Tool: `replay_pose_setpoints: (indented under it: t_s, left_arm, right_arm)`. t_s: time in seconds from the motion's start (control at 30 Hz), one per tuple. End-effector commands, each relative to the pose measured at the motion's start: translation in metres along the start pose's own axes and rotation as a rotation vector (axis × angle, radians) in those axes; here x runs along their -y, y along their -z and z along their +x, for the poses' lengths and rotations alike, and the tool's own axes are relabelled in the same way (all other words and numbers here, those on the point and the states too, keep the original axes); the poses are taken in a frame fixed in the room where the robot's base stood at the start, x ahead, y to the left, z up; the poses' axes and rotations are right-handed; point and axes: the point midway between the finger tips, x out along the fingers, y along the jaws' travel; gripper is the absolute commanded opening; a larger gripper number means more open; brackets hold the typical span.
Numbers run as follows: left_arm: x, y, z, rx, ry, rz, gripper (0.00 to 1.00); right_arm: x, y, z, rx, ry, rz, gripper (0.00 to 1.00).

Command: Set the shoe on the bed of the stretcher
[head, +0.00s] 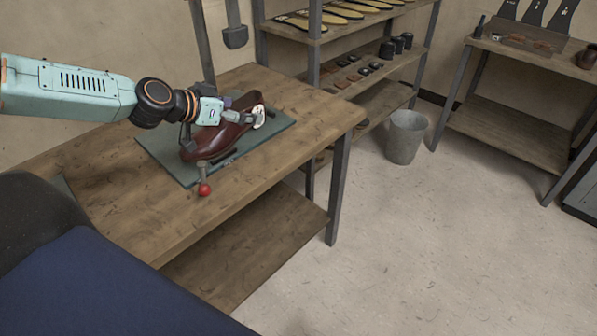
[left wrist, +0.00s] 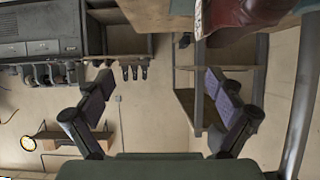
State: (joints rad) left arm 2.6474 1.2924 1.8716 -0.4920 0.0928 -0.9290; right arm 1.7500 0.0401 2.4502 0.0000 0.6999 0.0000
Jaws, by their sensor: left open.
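The shoe (head: 205,144) is glossy and dark reddish brown. It lies over the stretcher on the green mat, and I cannot tell exactly how it rests on the bed. Of the stretcher, a lever with a red ball knob (head: 204,189) shows at the front. My left gripper (head: 243,110) is above and beside the shoe and hides part of it. In the left wrist view its fingers, with purple pads, are wide apart and empty. Part of the shoe (left wrist: 236,14) shows at the top right there, outside the fingers. My right gripper is not in view.
The wooden bench (head: 115,190) carries the green mat (head: 167,160). A shelf rack (head: 313,60) with soles and small dark items stands behind it. A grey bin (head: 405,137) stands on the floor. Another table (head: 520,62) is at the right. The floor between is clear.

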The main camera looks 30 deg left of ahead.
Motion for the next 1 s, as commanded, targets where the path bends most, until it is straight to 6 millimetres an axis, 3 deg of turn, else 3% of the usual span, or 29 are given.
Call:
replay_pose_setpoints:
  t_s: [0.2, 0.43, 1.0]
  left_arm:
    - [-0.017, 0.015, 0.002, 0.003, -0.001, 0.005, 0.93]
    - [-0.039, 0.016, 0.003, 0.004, -0.036, 0.023, 0.93]
    - [-0.109, -0.002, 0.007, 0.005, -0.179, 0.101, 0.93]
  right_arm:
    - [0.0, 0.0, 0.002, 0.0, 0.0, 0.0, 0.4]
    - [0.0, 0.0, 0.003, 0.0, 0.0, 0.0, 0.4]
    - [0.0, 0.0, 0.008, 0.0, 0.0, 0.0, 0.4]
